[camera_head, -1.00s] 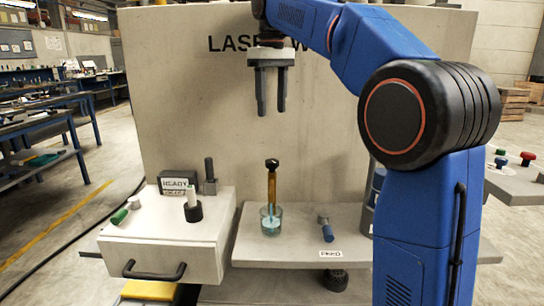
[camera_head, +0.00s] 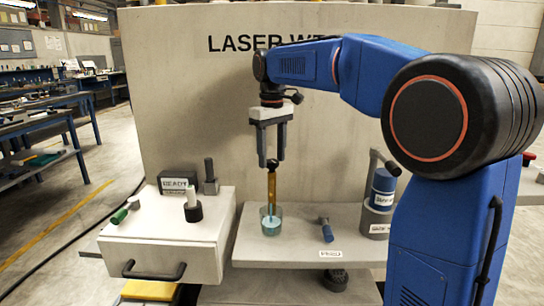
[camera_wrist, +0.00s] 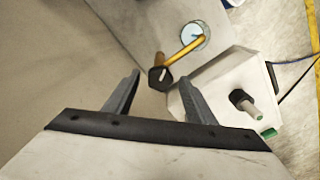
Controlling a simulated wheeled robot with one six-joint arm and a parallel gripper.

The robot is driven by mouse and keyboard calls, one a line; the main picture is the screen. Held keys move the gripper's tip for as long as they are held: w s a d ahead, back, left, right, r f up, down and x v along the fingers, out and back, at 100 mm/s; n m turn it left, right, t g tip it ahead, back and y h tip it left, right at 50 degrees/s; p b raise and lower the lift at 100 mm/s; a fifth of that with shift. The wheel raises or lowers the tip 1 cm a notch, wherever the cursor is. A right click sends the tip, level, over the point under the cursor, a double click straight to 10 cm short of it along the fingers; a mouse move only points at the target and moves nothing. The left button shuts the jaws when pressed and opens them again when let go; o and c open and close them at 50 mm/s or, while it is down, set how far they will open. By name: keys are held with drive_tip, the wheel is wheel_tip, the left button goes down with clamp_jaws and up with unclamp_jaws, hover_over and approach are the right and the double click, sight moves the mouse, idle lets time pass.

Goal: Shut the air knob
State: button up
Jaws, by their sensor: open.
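I cannot tell which fitting is the air knob, as no label reading "air" is legible. Candidates are a blue-tipped lever (camera_head: 327,233) on the grey shelf, a green-tipped lever (camera_head: 120,215) and a white-topped black knob (camera_head: 193,208) on the white box, and a black knob (camera_head: 334,280) under the shelf. My gripper (camera_head: 271,158) is open and points down, its fingertips level with the dark cap (camera_head: 272,164) of an amber stick. In the wrist view the cap (camera_wrist: 159,79) appears between the fingertips. Contact cannot be told.
The amber stick (camera_head: 271,188) stands in a glass of blue liquid (camera_head: 271,222) on the shelf (camera_head: 290,250). A blue-and-grey canister (camera_head: 383,190) stands at the shelf's right. The white box (camera_head: 160,255) has a dark handle. A large panel (camera_head: 200,110) rises behind.

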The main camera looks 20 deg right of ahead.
drive_tip(key=shift+f, duration=0.25)
drive_tip(key=c, duration=1)
drive_tip(key=shift+c, duration=0.2)
